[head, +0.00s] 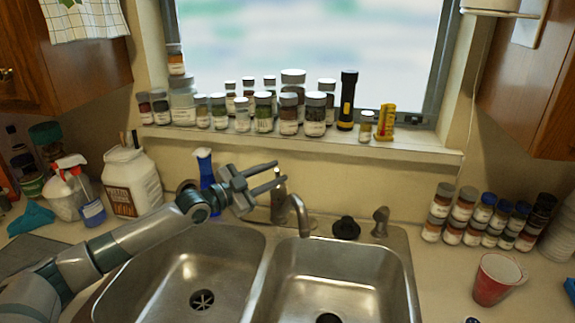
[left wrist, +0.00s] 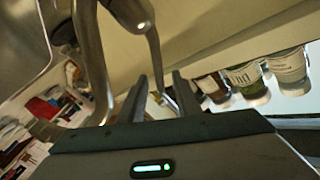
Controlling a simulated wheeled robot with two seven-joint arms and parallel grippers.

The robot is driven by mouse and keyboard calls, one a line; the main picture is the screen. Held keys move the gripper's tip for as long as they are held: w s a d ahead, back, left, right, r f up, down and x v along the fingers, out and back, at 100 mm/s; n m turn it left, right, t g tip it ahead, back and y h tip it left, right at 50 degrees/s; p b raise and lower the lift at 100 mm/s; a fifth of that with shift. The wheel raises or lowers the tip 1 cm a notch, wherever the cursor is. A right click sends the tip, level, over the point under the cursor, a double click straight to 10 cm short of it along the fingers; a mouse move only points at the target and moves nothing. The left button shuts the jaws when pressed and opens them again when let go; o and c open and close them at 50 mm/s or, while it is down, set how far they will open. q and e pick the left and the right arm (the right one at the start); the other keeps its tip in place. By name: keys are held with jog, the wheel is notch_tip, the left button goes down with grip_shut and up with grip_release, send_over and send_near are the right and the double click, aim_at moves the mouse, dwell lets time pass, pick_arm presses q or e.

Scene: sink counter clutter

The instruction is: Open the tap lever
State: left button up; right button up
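The metal tap (head: 299,214) stands behind the double sink, its curved spout over the divider. An upright metal post, which looks like the tap lever (head: 279,203), rises just left of the spout. My left gripper (head: 279,172) reaches in from the left, its two fingers apart, with the tips close to the top of this post. In the left wrist view the fingers (left wrist: 161,92) are apart, and a thin metal part of the tap (left wrist: 156,62) shows beyond and between them. I cannot tell whether they touch it. My right gripper is not in view.
The sink basins (head: 190,275) are empty. A blue spray bottle (head: 205,168) stands behind my left wrist. A black stopper (head: 346,228) and a metal knob (head: 380,221) are right of the spout. Jars line the sill (head: 320,140). A red cup (head: 497,279) is at the right.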

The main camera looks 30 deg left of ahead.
pick_arm(q)
jog(key=shift+p+x, duration=0.55)
jog(key=shift+x, duration=2.2)
jog(key=shift+c, duration=0.7)
grip_shut()
